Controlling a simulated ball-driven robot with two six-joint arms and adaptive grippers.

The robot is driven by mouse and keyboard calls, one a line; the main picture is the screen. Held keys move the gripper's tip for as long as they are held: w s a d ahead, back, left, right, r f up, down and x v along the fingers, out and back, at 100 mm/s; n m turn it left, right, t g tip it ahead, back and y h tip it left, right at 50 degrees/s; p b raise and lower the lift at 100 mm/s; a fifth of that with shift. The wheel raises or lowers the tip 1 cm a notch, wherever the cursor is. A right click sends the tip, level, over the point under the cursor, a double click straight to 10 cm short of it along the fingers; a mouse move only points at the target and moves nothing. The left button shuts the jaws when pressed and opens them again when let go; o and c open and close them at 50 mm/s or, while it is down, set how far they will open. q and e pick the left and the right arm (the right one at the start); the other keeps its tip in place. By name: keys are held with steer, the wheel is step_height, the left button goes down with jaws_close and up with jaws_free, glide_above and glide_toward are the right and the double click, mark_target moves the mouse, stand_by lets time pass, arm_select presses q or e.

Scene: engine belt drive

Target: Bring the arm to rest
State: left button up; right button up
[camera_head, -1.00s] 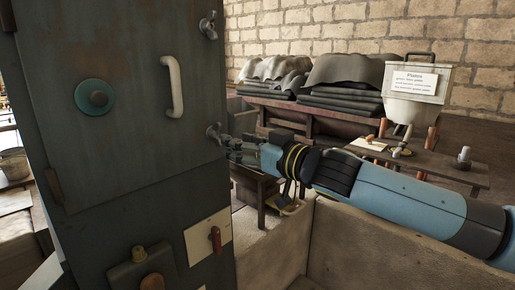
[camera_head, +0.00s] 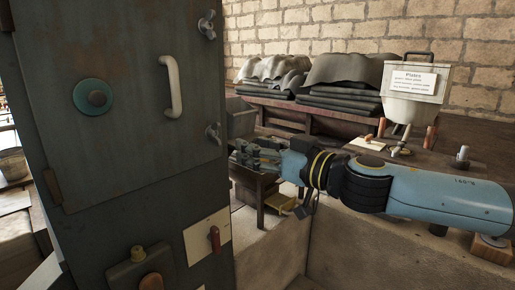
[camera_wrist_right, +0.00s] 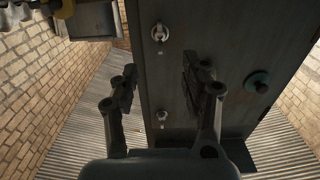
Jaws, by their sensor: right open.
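My right arm comes in from the right in the head view. Its right gripper (camera_head: 258,158) is open and empty, just to the right of the dark metal cabinet (camera_head: 120,190). The gripper is apart from the lower wing latch (camera_head: 213,133) on the cabinet door (camera_head: 130,90). The upper wing latch (camera_head: 207,26) is higher on the same edge. In the right wrist view the open fingers (camera_wrist_right: 157,85) frame the cabinet (camera_wrist_right: 172,75), with the upper latch (camera_wrist_right: 159,32) and lower latch (camera_wrist_right: 162,116) showing. The door looks shut. My left gripper is not in view.
The door has a white handle (camera_head: 173,86) and a teal knob (camera_head: 93,97). A red switch (camera_head: 215,239) sits below. Behind my arm are a bench with dark folded sheets (camera_head: 340,97) and a signed white container (camera_head: 410,98). A low wall (camera_head: 345,245) stands under the arm.

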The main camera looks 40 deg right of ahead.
stand_by(0.3)
